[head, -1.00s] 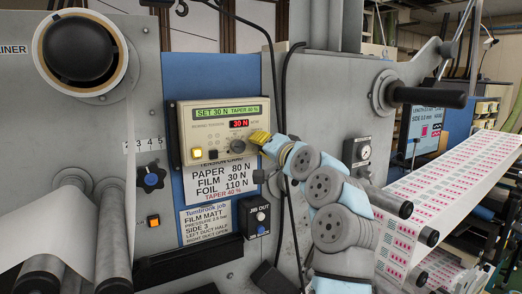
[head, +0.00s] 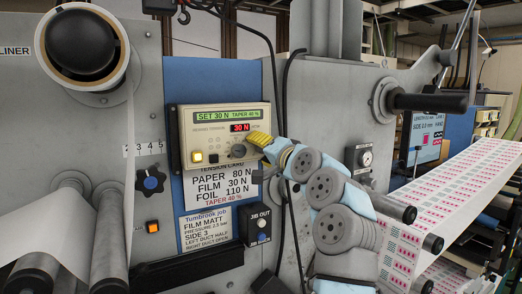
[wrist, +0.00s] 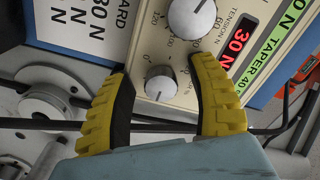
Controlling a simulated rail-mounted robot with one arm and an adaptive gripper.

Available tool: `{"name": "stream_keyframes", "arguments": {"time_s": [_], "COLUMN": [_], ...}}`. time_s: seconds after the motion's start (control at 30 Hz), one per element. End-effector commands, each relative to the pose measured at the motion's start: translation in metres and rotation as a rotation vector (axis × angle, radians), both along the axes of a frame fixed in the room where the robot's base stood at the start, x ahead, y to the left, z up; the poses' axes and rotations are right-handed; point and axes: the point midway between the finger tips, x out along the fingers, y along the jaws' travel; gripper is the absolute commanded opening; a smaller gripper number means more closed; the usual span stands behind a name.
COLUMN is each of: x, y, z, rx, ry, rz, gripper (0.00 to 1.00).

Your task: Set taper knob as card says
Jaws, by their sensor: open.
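The cream tension controller (head: 183,140) shows "SET 30 N TAPER 40 %" on its green display (head: 227,115) and "30 N" in red. In the wrist view, a small grey knob (wrist: 160,84) with a pointer line lies between my fingertips. A larger knob (wrist: 192,17) by the tension scale is just beyond them. My yellow-fingered gripper (head: 262,139) is open at the controller's lower right; in the wrist view my gripper (wrist: 161,74) straddles the small knob, contact unclear. The tension card (head: 222,182) reads paper 80 N, film 30 N, foil 110 N, taper 40 %.
The job card (head: 206,230) below reads film matt. A jib out box (head: 258,226) with a knob sits beside it. A black cable (head: 283,95) hangs close to my gripper.

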Motion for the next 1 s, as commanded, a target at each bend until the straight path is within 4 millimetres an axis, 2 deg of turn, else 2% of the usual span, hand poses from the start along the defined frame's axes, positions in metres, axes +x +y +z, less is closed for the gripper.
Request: {"name": "stream_keyframes", "arguments": {"time_s": [0.17,0.37,1.0], "x": [-0.003,-0.016,-0.086], "y": [-0.002,-0.011,-0.051], "z": [0.0,0.001,-0.001], "rx": [0.0,0.001,-0.001], "ry": [0.0,-0.004,0.0], "rz": [-0.001,-0.001,-0.001], "gripper": [0.58,0.58,0.58]}}
